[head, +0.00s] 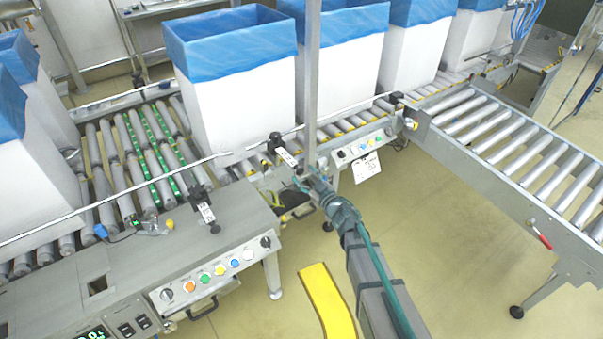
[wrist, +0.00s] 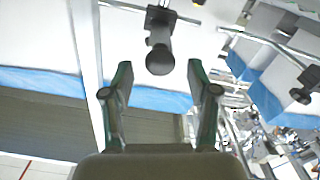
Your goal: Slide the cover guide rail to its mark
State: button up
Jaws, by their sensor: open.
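A thin grey guide rail (head: 340,113) runs along the near side of the white boxes. Black clamps with knobs and pale scale plates sit along the rails; one clamp (head: 276,141) with its scale plate (head: 287,158) is just beyond my gripper (head: 304,179). In the wrist view my gripper (wrist: 161,80) is open, its two fingers apart. A black round knob (wrist: 160,59) shows between and slightly beyond the fingertips, below a grey rod (wrist: 190,19). I cannot tell whether the fingers touch it. Any mark on the scale is too small to read.
A grey upright post (head: 312,75) stands close to my gripper. White boxes with blue liners (head: 235,100) stand on the roller conveyor. Another clamp (head: 203,205) and a button panel (head: 215,275) are at the left. An empty roller conveyor (head: 520,140) is at the right.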

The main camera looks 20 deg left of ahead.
jog(key=v, duration=0.9)
jog(key=shift+s+d, duration=0.15)
jog(key=shift+s, duration=0.05)
jog(key=w+d+f+m+h, duration=0.2)
jog(key=d+f+m+h, duration=0.4)
jog(key=d+f+h, duration=0.75)
jog(key=s+d+f+m+g+h, duration=0.1)
jog(key=s+d+f+m+g, duration=0.15)
jog(key=s+d+f, duration=0.5)
jog(key=s+d+f+m+g+h, duration=0.2)
jog(key=s+d+f+g, duration=0.5)
jog(key=s, duration=0.5)
jog(key=s+d+f+m+g, duration=0.1)
jog(key=s+d+f+g, duration=0.1)
jog(key=s, duration=0.6)
jog(key=s+d+f+m+g+y, duration=0.1)
jog(key=s+d+g, duration=0.1)
jog(key=s, duration=0.7)
jog(key=s+d+f+m+g+y, duration=0.1)
jog(key=s+g, duration=0.3)
jog(key=s, duration=0.5)
jog(key=shift+s+d+f, duration=0.2)
jog(key=shift+d+f, duration=0.2)
jog(key=shift+f, duration=0.45)
